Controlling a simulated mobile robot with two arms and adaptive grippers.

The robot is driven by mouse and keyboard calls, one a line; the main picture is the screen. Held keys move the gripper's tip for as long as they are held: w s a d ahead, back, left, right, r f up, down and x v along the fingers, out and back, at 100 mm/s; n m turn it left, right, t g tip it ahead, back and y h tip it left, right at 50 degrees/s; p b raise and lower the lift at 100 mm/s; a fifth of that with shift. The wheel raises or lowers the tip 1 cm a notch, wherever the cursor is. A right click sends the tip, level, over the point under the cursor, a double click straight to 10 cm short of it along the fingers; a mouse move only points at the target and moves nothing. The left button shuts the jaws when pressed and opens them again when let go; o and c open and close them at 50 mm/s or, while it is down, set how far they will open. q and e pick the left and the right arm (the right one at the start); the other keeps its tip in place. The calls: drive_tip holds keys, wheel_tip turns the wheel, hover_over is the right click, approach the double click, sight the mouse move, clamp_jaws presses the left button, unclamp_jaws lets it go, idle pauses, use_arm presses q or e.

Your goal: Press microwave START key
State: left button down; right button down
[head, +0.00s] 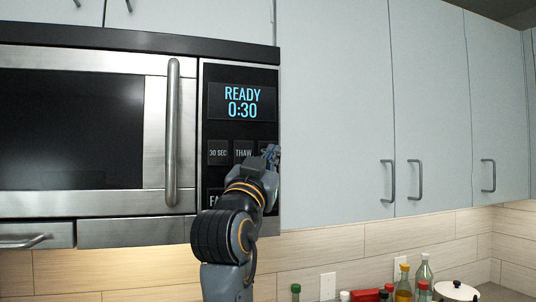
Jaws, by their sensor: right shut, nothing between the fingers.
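The microwave (156,130) fills the left of the head view, with its door shut. Its control panel has a lit display (242,102) reading "READY 0:30". Below it are a "30 SEC" key (218,153) and a "THAW" key (243,152). A lower key (214,198) shows only "FA". My right gripper (273,153) is shut and empty in front of the panel's right side, over a third key of the upper row. I cannot tell whether it touches the panel. No START label is readable; my arm hides part of the lower panel. My left gripper is out of view.
A vertical door handle (172,130) stands out left of the panel. Closed cabinets (335,110) with handles are to the right. Below them, several bottles (404,284), red items (366,295) and a white lidded pot (456,291) stand at the bottom right.

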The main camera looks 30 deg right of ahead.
drive_tip(key=shift+w, duration=0.1)
drive_tip(key=shift+w+d, duration=0.1)
drive_tip(key=shift+w, duration=0.2)
